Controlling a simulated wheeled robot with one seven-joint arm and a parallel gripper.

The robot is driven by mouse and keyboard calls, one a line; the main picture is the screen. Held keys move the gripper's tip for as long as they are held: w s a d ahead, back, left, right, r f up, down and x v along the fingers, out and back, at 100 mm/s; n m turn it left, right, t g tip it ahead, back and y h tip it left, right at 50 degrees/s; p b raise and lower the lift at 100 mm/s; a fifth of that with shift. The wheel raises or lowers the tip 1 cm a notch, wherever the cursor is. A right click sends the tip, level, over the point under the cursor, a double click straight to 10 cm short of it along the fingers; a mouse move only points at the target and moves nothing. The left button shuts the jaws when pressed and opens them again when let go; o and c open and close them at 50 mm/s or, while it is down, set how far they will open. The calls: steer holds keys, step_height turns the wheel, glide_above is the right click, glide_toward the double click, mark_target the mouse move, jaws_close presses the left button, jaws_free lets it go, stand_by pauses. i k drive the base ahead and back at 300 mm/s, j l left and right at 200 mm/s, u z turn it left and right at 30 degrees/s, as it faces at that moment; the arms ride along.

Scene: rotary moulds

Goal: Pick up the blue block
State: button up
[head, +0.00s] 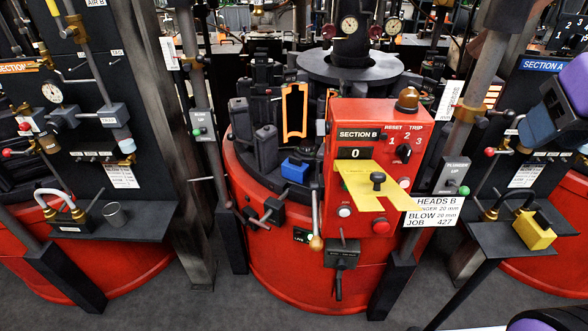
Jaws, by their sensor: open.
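The blue block (295,170) sits on the dark deck of the round red machine in the middle of the head view. It lies just left of the red Section B panel (341,118), in front of the dark upright moulds (267,143). An orange glowing frame (293,110) stands just behind it. The block's right side is close to the panel's edge; I cannot tell whether they touch. Purple and dark parts of my arm show at the right edge, well away from the block. My gripper's fingers are not in view.
A yellow plate (362,180) with a black knob sticks out from the red panel. A lever with a wooden knob (316,242) stands in front of the machine. Grey posts (203,150) flank it. A yellow padlock (534,231) is on the right shelf. Grey floor is open in front.

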mark_target(293, 168)
steer(key=k+j, duration=0.1)
steer(key=j, duration=0.3)
steer(key=j+z, duration=0.1)
steer(key=j, duration=0.35)
steer(key=i+j+z, duration=0.1)
steer(key=j, duration=0.35)
steer(key=i+j+z, duration=0.1)
steer(key=j, duration=0.4)
steer(key=i+j+z, duration=0.1)
steer(key=i+j, duration=0.15)
steer(key=i, duration=0.15)
